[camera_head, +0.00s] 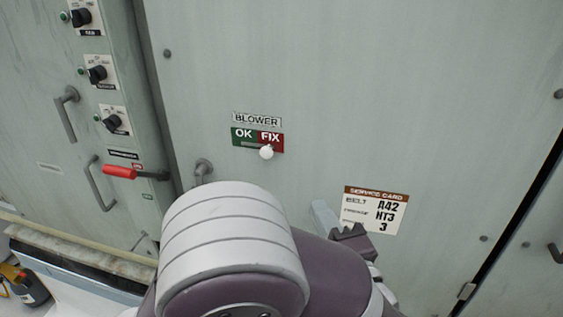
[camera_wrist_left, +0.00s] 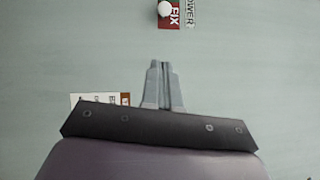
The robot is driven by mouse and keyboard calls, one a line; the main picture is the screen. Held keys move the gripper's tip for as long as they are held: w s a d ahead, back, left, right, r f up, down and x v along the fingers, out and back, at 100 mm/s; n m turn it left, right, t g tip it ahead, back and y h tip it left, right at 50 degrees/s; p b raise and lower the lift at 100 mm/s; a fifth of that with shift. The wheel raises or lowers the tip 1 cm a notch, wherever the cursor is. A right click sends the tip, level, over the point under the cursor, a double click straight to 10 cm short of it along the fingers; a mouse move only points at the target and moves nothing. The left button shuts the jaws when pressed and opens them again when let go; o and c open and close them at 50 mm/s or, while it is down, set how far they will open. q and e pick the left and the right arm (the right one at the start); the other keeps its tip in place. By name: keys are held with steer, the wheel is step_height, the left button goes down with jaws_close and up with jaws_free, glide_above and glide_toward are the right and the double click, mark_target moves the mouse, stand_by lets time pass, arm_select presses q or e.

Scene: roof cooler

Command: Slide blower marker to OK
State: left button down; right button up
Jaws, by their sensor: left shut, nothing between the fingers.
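The blower marker (camera_head: 266,152) is a white round knob at the lower edge of the BLOWER sign on the pale green panel. It sits under the red FIX half (camera_head: 271,138), right of the green OK half (camera_head: 243,135). In the left wrist view the knob (camera_wrist_left: 165,9) shows at the top edge beside the red FIX patch. My left gripper (camera_head: 318,208) is below and right of the marker, apart from it. In the left wrist view its fingers (camera_wrist_left: 162,66) are together and empty. The right gripper is not in view.
A service card (camera_head: 374,210) is on the panel just right of my left gripper. A red-handled lever (camera_head: 119,172), knobs and grey handles are on the left cabinet. A small hook-like handle (camera_head: 203,170) is left of the sign. The panel around the sign is mostly bare.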

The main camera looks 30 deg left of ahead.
arm_select(q)
steer(key=p, duration=0.4)
glide_toward(272, 148)
steer(key=shift+x, duration=2.3)
steer(key=shift+f, duration=0.1)
